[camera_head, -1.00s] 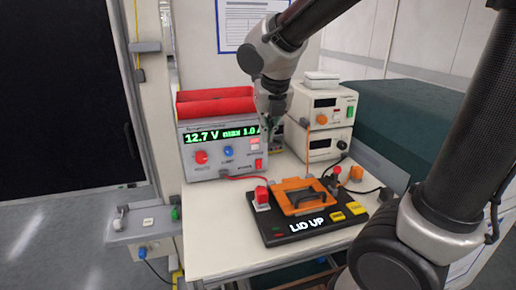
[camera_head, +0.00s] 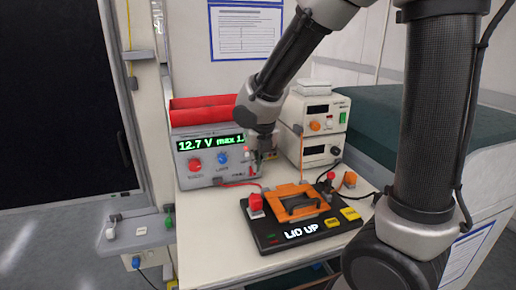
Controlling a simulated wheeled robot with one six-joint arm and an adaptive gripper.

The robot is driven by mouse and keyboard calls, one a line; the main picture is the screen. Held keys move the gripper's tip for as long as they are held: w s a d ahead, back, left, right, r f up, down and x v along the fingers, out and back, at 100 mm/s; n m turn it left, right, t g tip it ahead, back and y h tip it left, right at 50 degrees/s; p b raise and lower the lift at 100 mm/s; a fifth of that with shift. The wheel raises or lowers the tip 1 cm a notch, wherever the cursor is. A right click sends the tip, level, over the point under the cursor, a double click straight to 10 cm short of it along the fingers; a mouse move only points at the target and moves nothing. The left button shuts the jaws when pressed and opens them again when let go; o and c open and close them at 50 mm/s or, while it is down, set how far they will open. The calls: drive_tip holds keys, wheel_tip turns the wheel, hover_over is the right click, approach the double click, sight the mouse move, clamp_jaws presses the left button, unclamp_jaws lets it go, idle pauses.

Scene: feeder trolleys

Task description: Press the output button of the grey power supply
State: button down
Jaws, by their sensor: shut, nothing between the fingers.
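The grey power supply (camera_head: 208,180) stands at the back left of the trolley top. Its green display (camera_head: 208,144) reads "12.7 V max 1.", with the right end covered by my wrist. A red knob (camera_head: 194,165) and a blue knob (camera_head: 222,158) sit on its front panel. My gripper (camera_head: 264,156) is shut and empty in front of the panel's right edge. A small reddish spot (camera_head: 246,151) shows just left of it, where the output button seems to be. The gripper hides most of that panel area, and I cannot tell whether it touches anything.
A black fixture (camera_head: 268,243) with an orange lid plate (camera_head: 290,192) and the words "LID UP" lies in front. Two stacked cream instruments (camera_head: 317,150) stand to the right of the supply. Red bins (camera_head: 200,109) are behind the supply. Cables lie on the trolley top.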

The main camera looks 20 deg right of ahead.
drive_tip(key=shift+w+f, duration=0.1)
drive_tip(key=shift+w, duration=2)
drive_tip(key=shift+w, duration=0.1)
drive_tip(key=shift+w+r, duration=0.2)
drive_tip(key=shift+w, duration=0.45)
drive_tip(key=shift+a, duration=0.1)
